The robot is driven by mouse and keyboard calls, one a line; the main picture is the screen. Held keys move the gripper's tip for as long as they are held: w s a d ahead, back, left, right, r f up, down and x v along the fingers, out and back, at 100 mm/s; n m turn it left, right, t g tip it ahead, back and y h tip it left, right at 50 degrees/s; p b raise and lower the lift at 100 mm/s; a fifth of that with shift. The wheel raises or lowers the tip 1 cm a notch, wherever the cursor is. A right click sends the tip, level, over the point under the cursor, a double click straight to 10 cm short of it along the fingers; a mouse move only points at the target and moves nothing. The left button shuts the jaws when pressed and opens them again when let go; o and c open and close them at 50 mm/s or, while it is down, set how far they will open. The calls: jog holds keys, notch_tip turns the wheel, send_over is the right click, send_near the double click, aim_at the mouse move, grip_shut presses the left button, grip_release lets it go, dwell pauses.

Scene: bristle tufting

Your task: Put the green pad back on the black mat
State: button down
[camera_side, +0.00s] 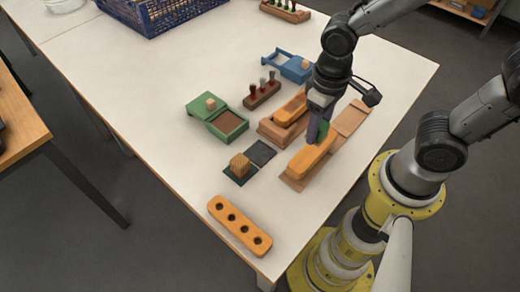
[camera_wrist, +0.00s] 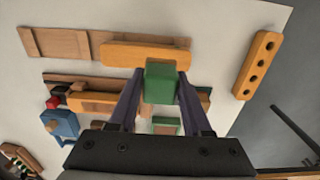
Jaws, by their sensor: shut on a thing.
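The green pad (camera_wrist: 160,82) is a block gripped between my two dark purple fingers in the wrist view. In the side view my gripper (camera_side: 317,130) is over the orange block on the front wooden base, and the pad (camera_side: 322,131) shows as a small green patch partly hidden by the fingers. The black mat (camera_side: 262,153) lies flat and bare on the table, left of my gripper. I cannot make it out in the wrist view.
Two orange blocks (camera_side: 310,155) (camera_side: 291,108) sit on wooden bases near my gripper. A green box (camera_side: 225,124), a stamp rack (camera_side: 262,94) and a blue box (camera_side: 290,66) stand behind the mats. An orange holed holder (camera_side: 240,226) lies near the front edge. Clear table lies left.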

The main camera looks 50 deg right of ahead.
jog(key=w+a+f, duration=0.3)
jog(key=w+f, duration=0.1)
jog(key=w, duration=0.4)
send_over(260, 153)
jog(key=s, duration=0.1)
notch_tip(260, 153, down, 5)
jog(key=shift+d+r, duration=0.15)
jog(key=shift+r, duration=0.05)
jog(key=shift+w+f, duration=0.45)
jog(key=shift+f, duration=1.7)
jog(key=shift+f, duration=0.1)
jog(key=shift+c, duration=1.7)
grip_release()
